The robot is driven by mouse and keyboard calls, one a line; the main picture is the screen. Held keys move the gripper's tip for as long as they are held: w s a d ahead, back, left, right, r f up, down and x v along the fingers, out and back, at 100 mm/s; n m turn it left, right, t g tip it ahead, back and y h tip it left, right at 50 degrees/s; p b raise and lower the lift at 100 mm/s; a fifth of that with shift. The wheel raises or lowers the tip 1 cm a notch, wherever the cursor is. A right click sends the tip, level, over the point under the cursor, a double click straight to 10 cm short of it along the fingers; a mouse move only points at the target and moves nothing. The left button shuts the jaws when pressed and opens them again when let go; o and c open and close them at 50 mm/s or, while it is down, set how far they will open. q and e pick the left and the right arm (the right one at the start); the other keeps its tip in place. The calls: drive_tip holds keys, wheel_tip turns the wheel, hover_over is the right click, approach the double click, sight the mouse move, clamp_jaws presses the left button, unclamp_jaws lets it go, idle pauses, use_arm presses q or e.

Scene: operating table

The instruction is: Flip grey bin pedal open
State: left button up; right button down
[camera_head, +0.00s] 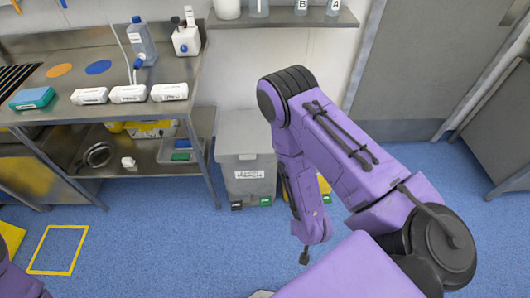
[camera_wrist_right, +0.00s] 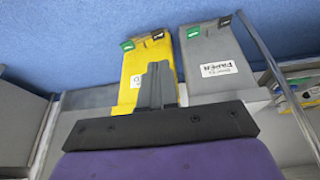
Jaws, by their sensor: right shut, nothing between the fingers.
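The grey bin (camera_head: 247,165) stands on the blue floor against the wall, with its lid down and a white label on its front. A black pedal (camera_head: 236,206) and a green pedal (camera_head: 266,201) stick out at its foot. In the right wrist view the grey bin (camera_wrist_right: 218,88) appears upside down, with its green pedal (camera_wrist_right: 193,31) and black pedal (camera_wrist_right: 225,20) at the top. My right gripper (camera_head: 304,256) points down in front of the bins, right of the grey bin's pedals and apart from them. Its fingers (camera_wrist_right: 157,84) are shut and empty. My left gripper is out of view.
A yellow bin (camera_wrist_right: 132,75) stands beside the grey one, mostly hidden behind my right arm in the head view. A metal table (camera_head: 60,113) with bottles and boxes is on the left, its leg close to the grey bin.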

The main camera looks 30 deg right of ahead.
drive_tip(key=w+d+f+y+b, duration=0.1)
drive_tip(key=w+f+b, duration=0.9)
drive_tip(key=f+b, duration=0.25)
drive_tip(key=w+f+b, duration=1)
drive_tip(key=f+b, duration=0.2)
drive_tip(key=f, duration=0.1)
use_arm(q)
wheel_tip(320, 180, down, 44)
drive_tip(key=b, duration=1.5)
use_arm(e)
drive_tip(key=w+d+f+g+h, duration=0.1)
drive_tip(key=w+d+f, duration=0.1)
drive_tip(key=w, duration=0.9)
drive_tip(key=shift+x, duration=0.95)
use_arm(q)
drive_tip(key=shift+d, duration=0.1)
use_arm(e)
drive_tip(key=shift+f, duration=0.1)
